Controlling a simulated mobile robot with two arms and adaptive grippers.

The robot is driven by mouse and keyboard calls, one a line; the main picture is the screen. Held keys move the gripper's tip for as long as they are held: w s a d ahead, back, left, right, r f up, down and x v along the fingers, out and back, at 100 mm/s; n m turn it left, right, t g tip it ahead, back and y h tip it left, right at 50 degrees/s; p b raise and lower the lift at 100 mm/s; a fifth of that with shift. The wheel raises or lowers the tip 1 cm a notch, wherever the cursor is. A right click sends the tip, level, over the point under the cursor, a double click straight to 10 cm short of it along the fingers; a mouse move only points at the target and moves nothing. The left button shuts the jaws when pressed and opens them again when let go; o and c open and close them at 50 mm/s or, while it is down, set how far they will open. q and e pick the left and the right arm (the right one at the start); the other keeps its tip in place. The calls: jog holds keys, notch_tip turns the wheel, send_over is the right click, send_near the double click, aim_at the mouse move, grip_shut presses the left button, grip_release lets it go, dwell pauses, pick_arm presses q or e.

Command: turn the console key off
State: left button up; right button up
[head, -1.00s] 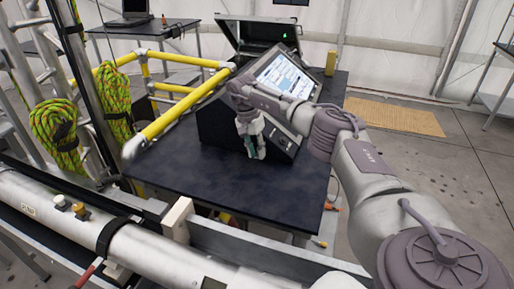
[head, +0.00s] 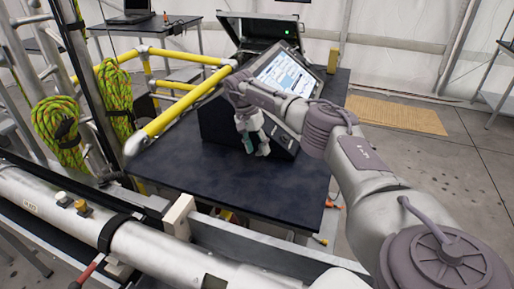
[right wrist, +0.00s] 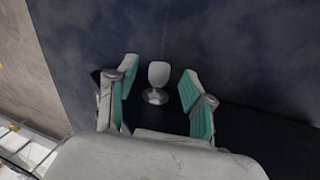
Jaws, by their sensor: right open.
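The console (head: 218,128) is a dark sloped box with a lit screen (head: 285,72) on the black table. My right gripper (head: 256,147) hangs in front of its lower face and hides part of it in the head view. In the right wrist view the key (right wrist: 158,76) is a small pale knob on a round metal base. It stands between the two open teal-padded fingers of my right gripper (right wrist: 158,86), with a visible gap on each side. The key cannot be made out in the head view. My left gripper is not in view.
The black table (head: 215,185) has clear room in front of the console. A yellow railing (head: 180,105) runs along its left side, with green ropes (head: 57,130) beyond. A large grey pipe (head: 150,250) crosses the foreground. An open black case (head: 262,30) stands behind the console.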

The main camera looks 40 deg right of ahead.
jog(key=v, duration=1.1)
jog(key=shift+w+r, duration=0.15)
jog(key=shift+r, duration=0.2)
jog(key=shift+a, duration=0.1)
